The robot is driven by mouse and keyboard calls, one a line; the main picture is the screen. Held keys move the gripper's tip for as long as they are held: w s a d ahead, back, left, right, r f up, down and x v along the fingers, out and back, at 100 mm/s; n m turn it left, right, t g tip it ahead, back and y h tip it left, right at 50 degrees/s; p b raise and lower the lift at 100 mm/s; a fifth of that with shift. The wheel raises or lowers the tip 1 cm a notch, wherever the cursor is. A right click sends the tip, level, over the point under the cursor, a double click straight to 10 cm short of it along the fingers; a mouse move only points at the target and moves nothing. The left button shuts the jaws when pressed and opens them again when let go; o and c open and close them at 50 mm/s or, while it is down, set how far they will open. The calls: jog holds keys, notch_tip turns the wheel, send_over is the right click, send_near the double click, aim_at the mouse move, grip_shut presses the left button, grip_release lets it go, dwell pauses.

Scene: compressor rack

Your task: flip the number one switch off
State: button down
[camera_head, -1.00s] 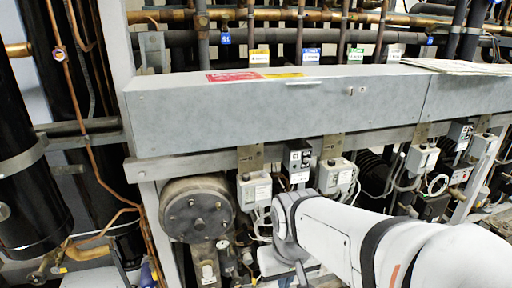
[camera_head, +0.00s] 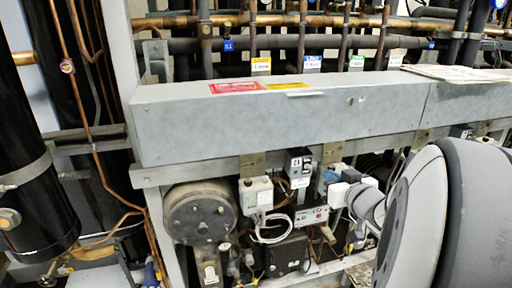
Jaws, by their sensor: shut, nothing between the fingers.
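Several small switch boxes hang under the long grey trough. A light grey box (camera_head: 256,194) hangs at the left, with a white cable looped below it. A narrow box with a dark front (camera_head: 299,163) and a white label hangs to its right. I cannot read which is number one, nor a switch position. My gripper looks shut and empty. Its tips are small and hard to make out, and contact is unclear.
The grey trough (camera_head: 290,115) runs across above the boxes, with red and yellow labels on it. A round dark compressor end (camera_head: 200,211) is at the lower left. A black cylinder (camera_head: 35,190) and copper pipes stand at far left. My arm covers the lower right.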

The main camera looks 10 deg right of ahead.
aim_at(309, 167)
jog(key=shift+r, duration=0.1)
dwell(0.3)
jog(key=w, duration=0.3)
jog(key=w+f+b, duration=0.1)
jog(key=w, duration=0.2)
jog(key=w+f+b, duration=0.1)
jog(key=w, duration=0.2)
jog(key=shift+w+a, duration=0.25)
jog(key=shift+w, duration=0.1)
